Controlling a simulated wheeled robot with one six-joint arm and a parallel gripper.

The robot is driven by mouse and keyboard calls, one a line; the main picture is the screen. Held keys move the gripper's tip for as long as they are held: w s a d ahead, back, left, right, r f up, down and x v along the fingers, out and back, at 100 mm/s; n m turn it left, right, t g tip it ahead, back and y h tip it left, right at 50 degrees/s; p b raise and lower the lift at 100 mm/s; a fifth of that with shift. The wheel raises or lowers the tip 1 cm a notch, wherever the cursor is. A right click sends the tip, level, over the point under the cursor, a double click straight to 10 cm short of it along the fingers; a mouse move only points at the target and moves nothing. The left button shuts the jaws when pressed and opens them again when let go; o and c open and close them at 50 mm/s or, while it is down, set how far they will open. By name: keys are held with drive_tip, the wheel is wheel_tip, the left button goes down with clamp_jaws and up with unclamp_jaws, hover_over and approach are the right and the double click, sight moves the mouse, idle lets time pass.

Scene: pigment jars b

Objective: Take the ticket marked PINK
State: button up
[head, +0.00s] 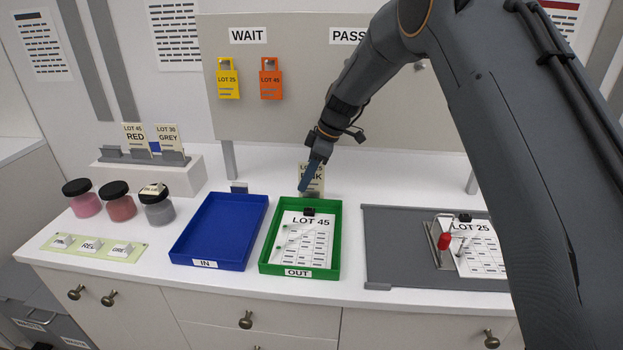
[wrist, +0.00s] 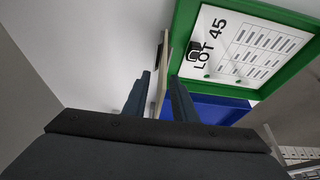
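A cream ticket (head: 317,185) stands upright behind the green tray in the head view. Its marking is partly hidden by my gripper; the letters that show end in "NK". My gripper (head: 307,187) points down at this ticket, its fingers overlapping the ticket's left part. In the wrist view, the ticket (wrist: 163,68) shows nearly edge-on between the two fingers of my gripper (wrist: 160,85). The fingers are apart, with the ticket between them. Contact with either finger is not clear.
The green OUT tray (head: 265,264) holds a LOT 45 sheet, close in front of the ticket. The blue IN tray (head: 215,228) is left of it. RED (head: 134,137) and GREY (head: 168,138) tickets stand on a white block. A grey board (head: 395,255) lies at right.

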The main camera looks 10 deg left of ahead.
clamp_jaws()
drive_tip(key=shift+r, duration=0.1)
